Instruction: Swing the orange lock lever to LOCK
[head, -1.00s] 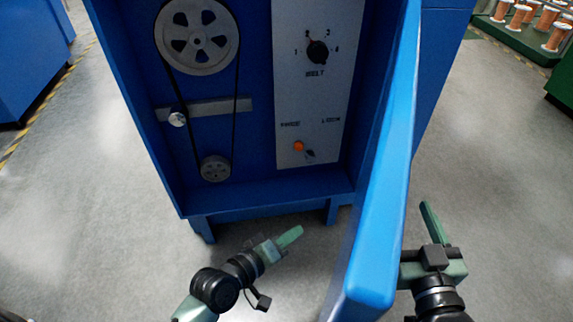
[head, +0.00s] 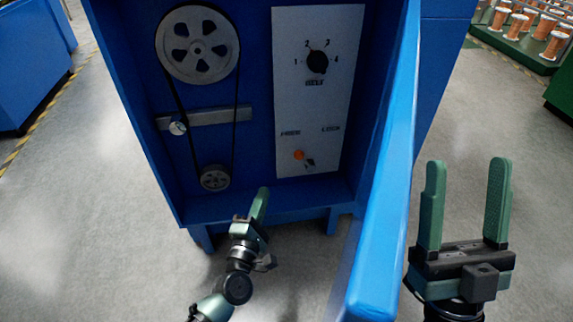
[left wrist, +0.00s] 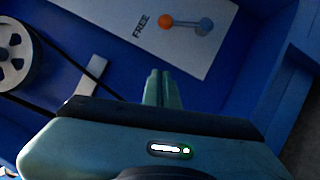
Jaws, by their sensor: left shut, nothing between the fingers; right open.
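The orange lock lever (head: 299,155) sits low on the grey panel inside the blue cabinet. Its orange knob is on the FREE side and its dark pivot lies to the right and slightly below. In the left wrist view the orange knob (left wrist: 166,22) is next to the FREE lettering, with the pivot at the right end of its short arm. My left gripper (head: 262,203) is shut and empty, below and left of the lever, in front of the cabinet's lower edge and apart from the lever. My right gripper (head: 468,185) is open and empty, right of the door, pointing up.
The open blue door (head: 385,190) stands between my two grippers. Left of the panel are a large pulley (head: 197,45), a small pulley (head: 215,178), a belt and a grey bar with a round knob (head: 178,128). A selector dial (head: 317,62) is above the lever.

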